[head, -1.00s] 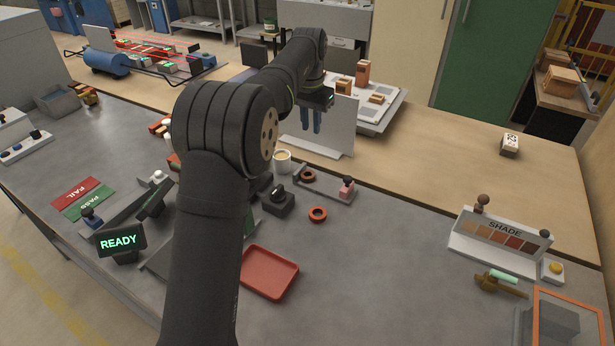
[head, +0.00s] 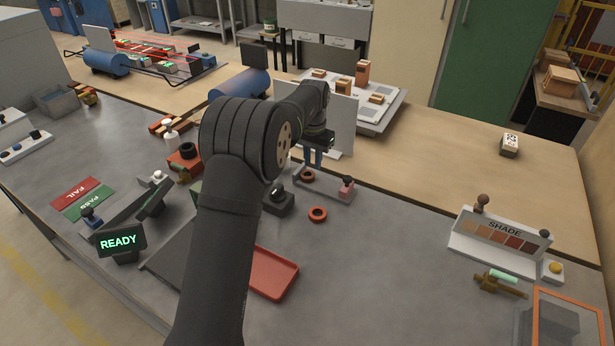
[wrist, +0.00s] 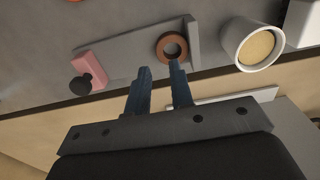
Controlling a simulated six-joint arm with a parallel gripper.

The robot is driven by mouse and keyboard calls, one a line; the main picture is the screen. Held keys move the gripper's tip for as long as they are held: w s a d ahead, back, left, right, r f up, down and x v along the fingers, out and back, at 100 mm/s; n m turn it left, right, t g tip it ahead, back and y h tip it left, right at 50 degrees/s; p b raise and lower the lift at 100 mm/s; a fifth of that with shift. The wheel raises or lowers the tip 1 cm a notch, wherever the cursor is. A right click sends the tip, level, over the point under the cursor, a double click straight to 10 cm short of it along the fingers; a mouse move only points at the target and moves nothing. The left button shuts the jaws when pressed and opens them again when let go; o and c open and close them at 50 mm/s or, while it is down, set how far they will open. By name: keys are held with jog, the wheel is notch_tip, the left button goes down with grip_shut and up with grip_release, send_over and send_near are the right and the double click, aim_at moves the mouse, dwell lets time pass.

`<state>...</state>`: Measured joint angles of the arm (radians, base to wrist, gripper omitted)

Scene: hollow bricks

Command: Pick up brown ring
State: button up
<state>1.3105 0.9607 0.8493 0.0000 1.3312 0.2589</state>
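The brown ring (head: 307,175) lies on the left end of a grey rail plate (head: 325,187). In the wrist view the ring (wrist: 163,45) lies flat beside the plate's raised end wall, with its hole showing. My gripper (head: 313,160) is above and slightly behind the ring in the head view. In the wrist view my gripper (wrist: 160,68) has its two blue fingers apart with nothing between them. The ring is just beyond the fingertips, nearer the right finger.
A pink block with a dark knob (head: 346,188) is at the plate's other end. An orange-red ring (head: 317,213) lies in front of the plate. A white cup with tan contents (wrist: 252,45) stands close to the ring. A white panel (head: 342,125) stands behind.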

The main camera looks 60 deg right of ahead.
aim_at(312, 176)
notch_tip(312, 176, down, 5)
jog(key=shift+f, duration=0.1)
grip_shut()
dwell(0.4)
